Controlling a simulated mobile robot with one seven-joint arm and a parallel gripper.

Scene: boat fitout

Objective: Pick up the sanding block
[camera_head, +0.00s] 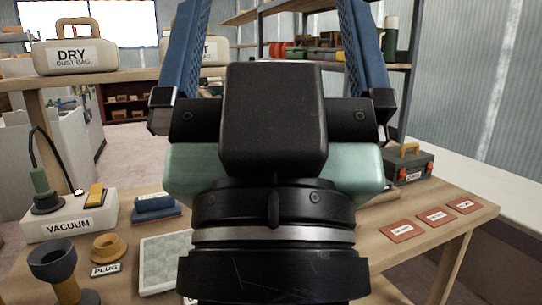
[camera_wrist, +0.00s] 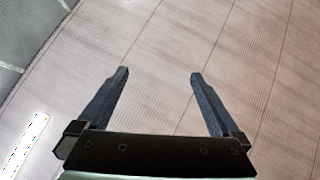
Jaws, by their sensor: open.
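A blue block with a darker blue base (camera_head: 155,208) lies on the wooden table in the head view, left of my arm. It looks like the sanding block, but it carries no label I can read. My gripper (camera_head: 272,25) is raised in front of the head camera, with its two blue fingers wide apart and pointing up. In the wrist view my gripper (camera_wrist: 159,75) is open and empty. That view shows no block. My gripper and wrist hide the middle of the table.
The table (camera_head: 425,205) also bears a vacuum (camera_head: 60,222), a plug (camera_head: 108,246), a dark funnel-shaped piece (camera_head: 54,262), a pale framed panel (camera_head: 165,262), a toolbox (camera_head: 408,165) and red cards (camera_head: 436,216). A dust bag (camera_head: 75,57) stands on a shelf behind.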

